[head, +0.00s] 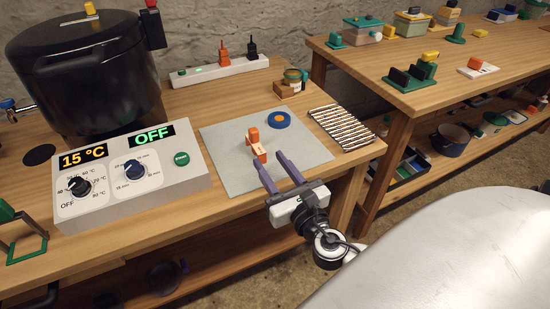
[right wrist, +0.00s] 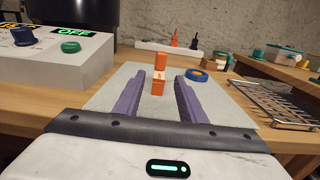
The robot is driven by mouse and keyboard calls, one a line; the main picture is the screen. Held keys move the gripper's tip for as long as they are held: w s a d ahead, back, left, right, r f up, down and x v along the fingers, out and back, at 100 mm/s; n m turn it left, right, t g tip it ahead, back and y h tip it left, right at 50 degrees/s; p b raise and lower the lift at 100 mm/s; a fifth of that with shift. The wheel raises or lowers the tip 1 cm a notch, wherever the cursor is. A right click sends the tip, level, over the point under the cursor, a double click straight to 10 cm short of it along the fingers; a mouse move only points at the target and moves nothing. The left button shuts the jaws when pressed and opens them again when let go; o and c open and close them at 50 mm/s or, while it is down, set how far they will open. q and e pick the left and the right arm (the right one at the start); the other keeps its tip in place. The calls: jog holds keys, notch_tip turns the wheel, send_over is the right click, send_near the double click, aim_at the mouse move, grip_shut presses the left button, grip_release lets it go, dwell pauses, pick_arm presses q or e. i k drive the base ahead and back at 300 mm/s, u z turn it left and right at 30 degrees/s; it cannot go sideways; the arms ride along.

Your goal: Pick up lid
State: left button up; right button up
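A round blue lid-like disc with an orange centre (head: 279,119) lies flat on the grey mat (head: 222,138); it also shows in the right wrist view (right wrist: 198,75). An orange piece with a pale label (head: 258,150) stands on the mat left of the disc; it also shows in the right wrist view (right wrist: 158,86). My right gripper (head: 268,157) is open, its purple fingers wide apart. The fingertips are close to the orange piece, which appears in the gap between them in the right wrist view. I cannot tell whether they touch it. My left gripper is not in view.
A wire rack (head: 341,127) lies right of the mat. A control box (head: 130,178) and a large black pot (head: 85,75) stand to the left. A white strip with switches (head: 218,70) and a small jar on a wooden block (head: 291,86) are behind.

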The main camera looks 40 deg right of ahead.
aim_at(277, 119)
jog(key=z, duration=1.35)
